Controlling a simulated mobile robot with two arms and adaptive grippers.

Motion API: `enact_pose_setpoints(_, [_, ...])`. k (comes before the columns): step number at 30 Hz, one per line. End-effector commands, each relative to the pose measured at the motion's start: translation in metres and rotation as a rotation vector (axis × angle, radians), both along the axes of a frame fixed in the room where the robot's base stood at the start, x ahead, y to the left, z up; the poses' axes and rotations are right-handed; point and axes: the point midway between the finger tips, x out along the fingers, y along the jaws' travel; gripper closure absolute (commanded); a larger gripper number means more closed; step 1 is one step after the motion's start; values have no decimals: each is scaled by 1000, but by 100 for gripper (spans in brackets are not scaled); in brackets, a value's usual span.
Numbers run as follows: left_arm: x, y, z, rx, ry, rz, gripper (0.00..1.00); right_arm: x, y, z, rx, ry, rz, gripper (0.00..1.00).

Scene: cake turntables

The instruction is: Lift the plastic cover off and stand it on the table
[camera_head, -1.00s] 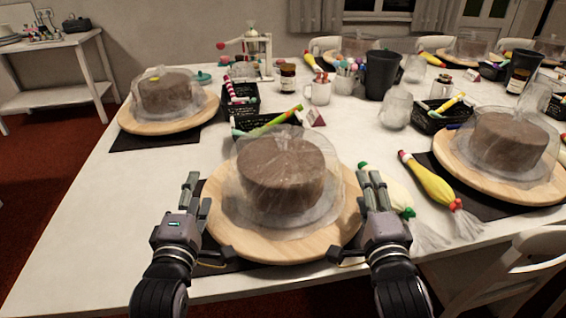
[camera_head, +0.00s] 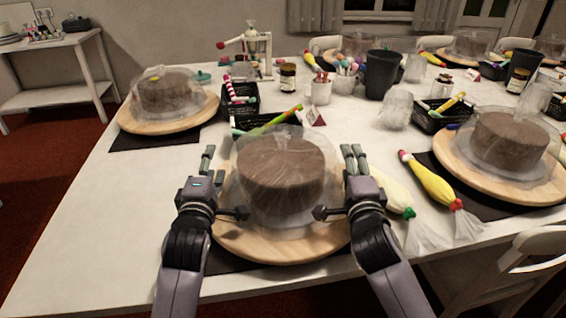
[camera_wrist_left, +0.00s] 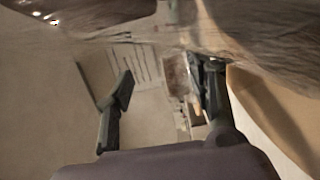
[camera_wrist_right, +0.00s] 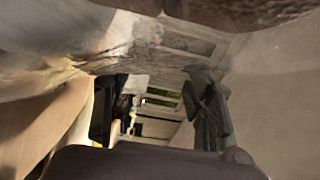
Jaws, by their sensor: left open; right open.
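A clear plastic cover (camera_head: 283,137) stands over a brown cake (camera_head: 280,178) on a round wooden turntable (camera_head: 285,248) at the front middle of the table. My left gripper (camera_head: 225,182) is open at the left side of the cover, close to its wall. My right gripper (camera_head: 336,182) is open at the right side, also close to it. In the left wrist view, the left fingers (camera_wrist_left: 160,95) are spread with nothing clearly between them. In the right wrist view, the right fingers (camera_wrist_right: 157,105) are spread too. I cannot tell whether either touches the cover.
White and yellow piping bags (camera_head: 437,184) lie right of the turntable. Covered cakes stand at the left (camera_head: 168,92) and right (camera_head: 508,138). Black baskets (camera_head: 240,100) and a black cup (camera_head: 382,76) stand behind. The white table (camera_head: 90,220) is bare at the front left.

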Motion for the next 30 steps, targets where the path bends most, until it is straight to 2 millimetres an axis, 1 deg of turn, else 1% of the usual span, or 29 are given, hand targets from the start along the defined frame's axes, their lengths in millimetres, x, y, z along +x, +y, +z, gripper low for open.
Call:
enact_pose_setpoints(11, [0,-8,-1,-1,0,-1,50,0,8,-1,3,1,1,50])
enact_pose_setpoints(19, [-1,-19,-1,-8,1,-10,50,-1,18,-1,6,1,8,50])
enact_pose_setpoints(24, [-1,-20,-1,-11,0,-11,50,-1,20,-1,9,0,12,50])
enact_pose_setpoints(30, [-1,-20,5,-14,-4,-11,50,-1,20,6,12,-5,14,50])
